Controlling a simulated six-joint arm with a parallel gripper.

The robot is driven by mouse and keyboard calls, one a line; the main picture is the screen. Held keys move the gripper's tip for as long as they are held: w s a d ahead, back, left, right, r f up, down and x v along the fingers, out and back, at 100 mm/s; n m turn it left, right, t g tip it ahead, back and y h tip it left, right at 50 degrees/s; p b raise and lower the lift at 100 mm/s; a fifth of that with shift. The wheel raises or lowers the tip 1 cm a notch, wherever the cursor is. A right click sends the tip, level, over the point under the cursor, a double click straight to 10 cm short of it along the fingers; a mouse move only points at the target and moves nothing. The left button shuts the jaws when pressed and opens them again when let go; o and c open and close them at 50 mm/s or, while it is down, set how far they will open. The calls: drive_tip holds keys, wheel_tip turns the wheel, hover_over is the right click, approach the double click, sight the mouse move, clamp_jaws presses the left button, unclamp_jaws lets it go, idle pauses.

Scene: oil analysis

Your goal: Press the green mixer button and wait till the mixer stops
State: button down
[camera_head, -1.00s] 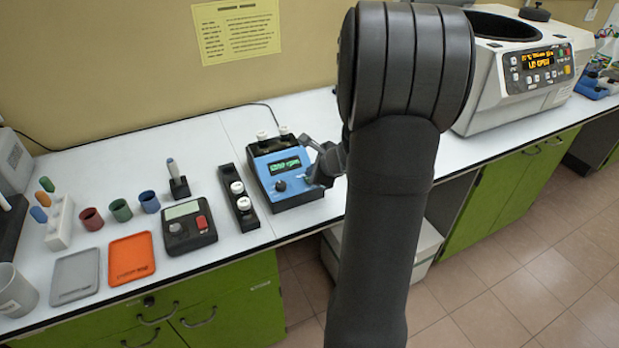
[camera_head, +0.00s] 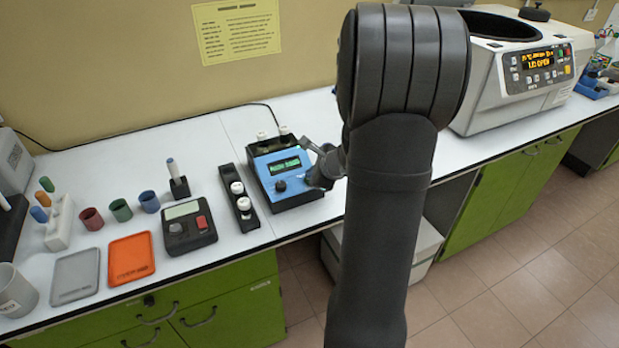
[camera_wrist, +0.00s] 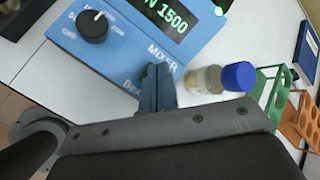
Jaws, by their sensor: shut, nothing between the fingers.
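The blue mixer (camera_head: 285,180) stands on the white bench, with a black knob and a lit green display. In the wrist view, the display (camera_wrist: 164,20) ends in "N 1500" and the black knob (camera_wrist: 92,27) is to its left. Two white-capped vials (camera_head: 273,134) stand at the mixer's back. My gripper (camera_head: 318,178) is shut and empty at the mixer's front right corner. In the wrist view, its fingertips (camera_wrist: 156,85) are low over the front panel.
A black rack (camera_head: 240,195) with white-capped vials stands left of the mixer. A blue-capped bottle (camera_wrist: 238,77) is close beside my fingers. A green rack (camera_wrist: 278,88) and an orange rack (camera_wrist: 303,120) are farther right. A large centrifuge (camera_head: 520,75) stands at right.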

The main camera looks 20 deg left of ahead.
idle(0.4)
drive_tip(key=shift+r, duration=0.8)
drive_tip(key=shift+r, duration=0.1)
drive_tip(key=shift+r, duration=2.45)
drive_tip(key=shift+f, duration=0.1)
drive_tip(key=shift+r, duration=1.95)
